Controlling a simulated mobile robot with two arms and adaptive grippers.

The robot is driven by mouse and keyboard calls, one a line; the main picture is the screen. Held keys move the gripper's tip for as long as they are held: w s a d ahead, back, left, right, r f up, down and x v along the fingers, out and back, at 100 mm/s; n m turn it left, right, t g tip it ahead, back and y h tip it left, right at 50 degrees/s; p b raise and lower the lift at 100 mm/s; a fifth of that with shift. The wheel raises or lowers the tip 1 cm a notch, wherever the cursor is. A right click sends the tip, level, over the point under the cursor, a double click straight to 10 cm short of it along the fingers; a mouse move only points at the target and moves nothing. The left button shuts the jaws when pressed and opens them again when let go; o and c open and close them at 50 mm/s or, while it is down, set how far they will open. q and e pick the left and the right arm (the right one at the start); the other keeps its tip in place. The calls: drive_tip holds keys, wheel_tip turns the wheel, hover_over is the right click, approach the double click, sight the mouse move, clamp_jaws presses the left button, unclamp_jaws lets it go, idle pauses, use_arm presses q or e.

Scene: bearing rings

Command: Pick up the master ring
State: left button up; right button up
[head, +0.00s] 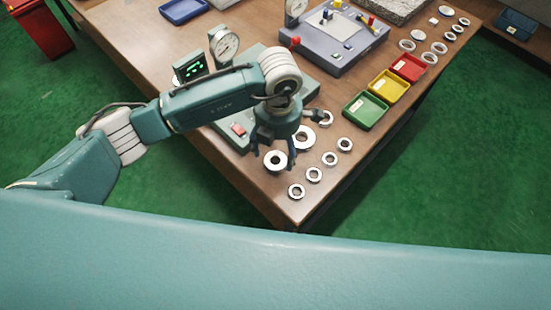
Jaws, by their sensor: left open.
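My left gripper (274,151) is open above the near end of the wooden table, fingers pointing down. A thick, shiny ring (275,167) with a dark hole shows at its fingertips; I cannot tell whether they touch it. A second large ring (305,146) lies just right of the gripper, partly hidden by it. Another ring (326,119) sits farther back beside the gripper's wrist. I cannot tell from looks which of these is the master ring. My right gripper is not in view.
Several smaller rings (314,174) lie in a row near the table corner. A grey-green gauge base (300,97) with a dial (226,46) stands behind the gripper. Green (365,111), yellow (389,86) and red (408,67) trays line the right edge.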

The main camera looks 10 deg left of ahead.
sight(276, 163)
use_arm(q)
drive_tip(key=f, duration=0.1)
drive_tip(key=f+p, duration=0.1)
drive_tip(key=f, duration=0.1)
drive_tip(key=f+p, duration=0.1)
drive_tip(key=shift+w+a+f, duration=0.15)
drive_tip(key=shift+a+f, duration=0.1)
drive_tip(key=shift+f, duration=0.6)
drive_tip(key=shift+c, duration=0.2)
drive_tip(key=shift+w, duration=0.1)
drive_tip(key=c, duration=1.6)
